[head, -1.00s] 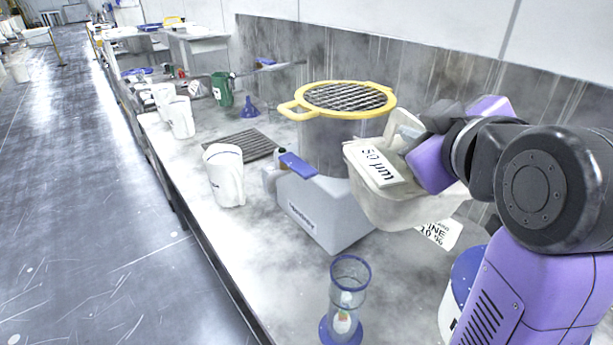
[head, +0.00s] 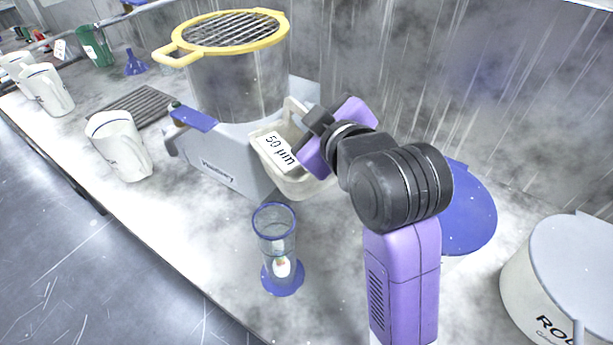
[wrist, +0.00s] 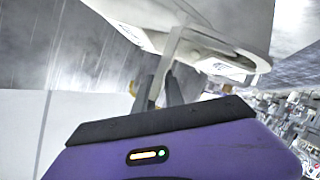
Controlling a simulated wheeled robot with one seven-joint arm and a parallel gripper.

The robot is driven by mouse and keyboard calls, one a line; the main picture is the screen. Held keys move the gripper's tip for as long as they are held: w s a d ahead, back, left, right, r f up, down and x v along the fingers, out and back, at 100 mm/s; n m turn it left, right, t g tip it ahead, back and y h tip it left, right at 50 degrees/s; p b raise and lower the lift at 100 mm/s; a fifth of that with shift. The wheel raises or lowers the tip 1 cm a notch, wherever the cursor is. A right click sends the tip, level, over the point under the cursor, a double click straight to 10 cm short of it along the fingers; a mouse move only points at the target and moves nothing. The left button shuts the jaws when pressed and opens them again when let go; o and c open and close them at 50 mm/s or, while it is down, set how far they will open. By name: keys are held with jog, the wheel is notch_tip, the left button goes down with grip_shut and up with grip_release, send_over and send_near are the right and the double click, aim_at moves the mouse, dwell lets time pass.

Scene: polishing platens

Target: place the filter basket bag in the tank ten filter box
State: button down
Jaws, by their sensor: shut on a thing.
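My gripper (head: 309,128) is shut on the filter basket bag (head: 298,184), a cream-coloured basket with a white "50 µm" label. It holds the bag in the air in front of the grey machine with the steel pot. In the wrist view the fingers (wrist: 158,88) close on the thin handle of the bag (wrist: 210,35). The fingertips are partly hidden by the purple gripper body in the head view. I see nothing marked as the tank ten filter box in these frames.
A steel pot with a yellow-rimmed grid (head: 235,85) stands on the grey machine (head: 222,160). A clear cylinder with blue base (head: 275,250) stands in front. White jugs (head: 120,146) are left.

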notch_tip(320, 180, down, 15)
dwell(0.4)
jog(key=shift+f+b, duration=0.15)
jog(key=shift+b, duration=0.15)
jog(key=c, duration=1.4)
grip_release()
